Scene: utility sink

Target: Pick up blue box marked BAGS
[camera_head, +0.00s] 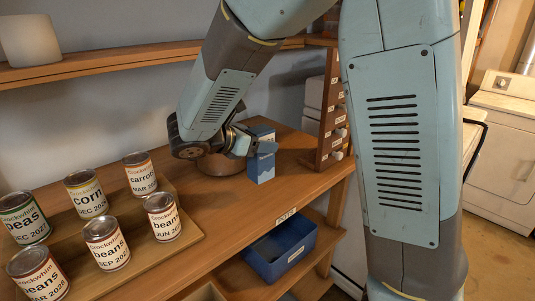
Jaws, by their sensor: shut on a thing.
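The fingers hide some of the box's upper face. The box looks upright, and its bottom is at or very close to the counter; I cannot tell whether they touch.
A round brown thing (220,165) sits on the counter (225,210) beneath my wrist. Several labelled cans stand on a board at the left. A wooden drawer rack (331,115) stands right of the box. A blue bin (282,248) sits on the lower shelf.

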